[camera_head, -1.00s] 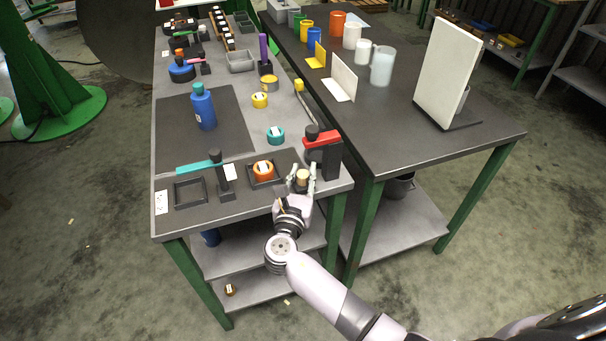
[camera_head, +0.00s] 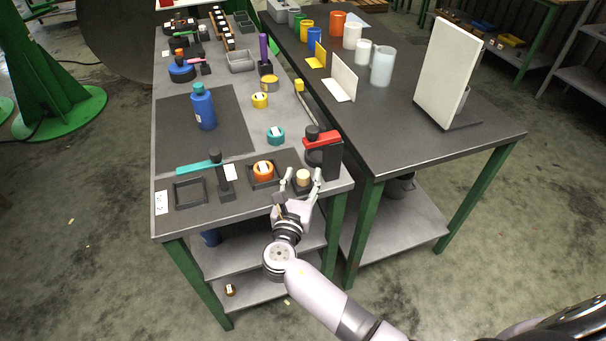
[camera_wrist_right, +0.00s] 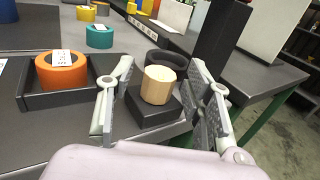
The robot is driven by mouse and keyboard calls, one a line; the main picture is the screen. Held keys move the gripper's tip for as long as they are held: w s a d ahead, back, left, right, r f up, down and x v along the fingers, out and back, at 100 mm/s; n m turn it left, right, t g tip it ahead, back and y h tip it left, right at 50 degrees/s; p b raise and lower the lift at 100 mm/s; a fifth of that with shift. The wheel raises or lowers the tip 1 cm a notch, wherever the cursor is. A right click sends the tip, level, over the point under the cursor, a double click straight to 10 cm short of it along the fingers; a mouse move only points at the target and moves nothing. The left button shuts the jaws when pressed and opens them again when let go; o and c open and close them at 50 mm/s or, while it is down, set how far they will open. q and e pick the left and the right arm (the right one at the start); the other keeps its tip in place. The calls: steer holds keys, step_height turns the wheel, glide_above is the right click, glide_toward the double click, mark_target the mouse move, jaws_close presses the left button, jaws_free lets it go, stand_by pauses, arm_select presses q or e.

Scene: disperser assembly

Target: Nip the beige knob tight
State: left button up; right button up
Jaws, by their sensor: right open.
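The beige knob (camera_head: 303,176) is a short wooden-looking cylinder standing upright on a small dark block near the front right corner of the left bench. It also shows in the right wrist view (camera_wrist_right: 158,85), between and beyond my fingers. My right gripper (camera_head: 301,181) is open in front of the knob, its fingers spread to either side. In the right wrist view the gripper (camera_wrist_right: 155,105) shows a gap between each finger and the knob, and nothing is held. My left gripper is not in view.
A dark stand with a red arm (camera_head: 322,140) rises just behind the knob. An orange ring (camera_head: 263,169) sits in a dark square tray to the left. A teal-armed stand (camera_head: 216,168) is further left. A blue bottle (camera_head: 204,108) stands on a dark mat.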

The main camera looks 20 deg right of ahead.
steer(key=v, duration=1)
steer(key=shift+s+a, duration=0.15)
steer(key=shift+s, duration=0.15)
steer(key=s+d+f+m+g+y, duration=0.1)
steer(key=s+f+m+g+y, duration=0.15)
steer(key=f, duration=0.85)
steer(key=s+d+f+m+g+y, duration=0.1)
steer(key=s+d+f+m+g, duration=0.2)
steer(key=f, duration=0.8)
steer(key=s+f+m+g+y, duration=0.2)
steer(key=s+f+g, duration=0.15)
steer(key=f, duration=0.65)
steer(key=s+d+f+m+g+y, duration=0.1)
steer(key=s+d+f+m+g, duration=0.1)
steer(key=s+f+m, duration=0.4)
steer(key=s+d+f+m+g+y, duration=0.1)
steer(key=s+f+m, duration=0.5)
steer(key=s, duration=0.9)
steer(key=s+d+f+m+g+y, duration=0.1)
steer(key=s+d+f+m+g, duration=0.1)
steer(key=s+d+f+m, duration=0.3)
steer(key=s+f+m, duration=0.1)
steer(key=s+m, duration=0.2)
steer(key=s, duration=0.3)
steer(key=shift+f+g, duration=0.4)
